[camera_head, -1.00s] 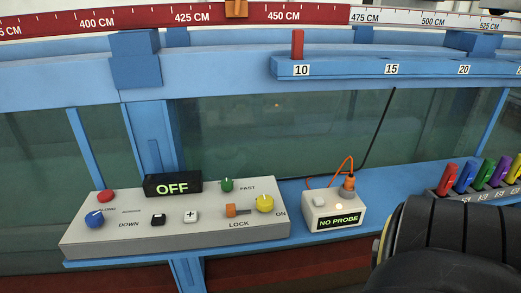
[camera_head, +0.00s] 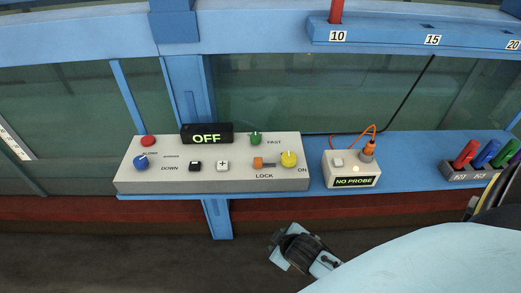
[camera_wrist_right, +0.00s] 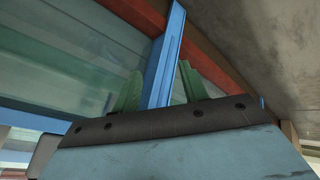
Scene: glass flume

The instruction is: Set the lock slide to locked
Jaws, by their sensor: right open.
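The lock slide (camera_head: 258,163) is a small orange block at the left end of a short dark slot, above the word LOCK on the grey control panel (camera_head: 135,184). A yellow knob (camera_head: 289,158) marked ON is just right of the slot. My right gripper (camera_wrist_right: 160,67) is open and empty in the wrist view, its green fingers apart in front of a blue upright post. In the head view my right arm shows below the panel, apart from it; its fingertips cannot be made out there. My left gripper is not in view.
The panel also holds a display (camera_head: 207,134) reading OFF, a green knob (camera_head: 255,138), a red button (camera_head: 148,141), a blue knob (camera_head: 140,162) and two small keys. A probe box (camera_head: 352,170) with an orange cable stands to its right. Space before the shelf is free.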

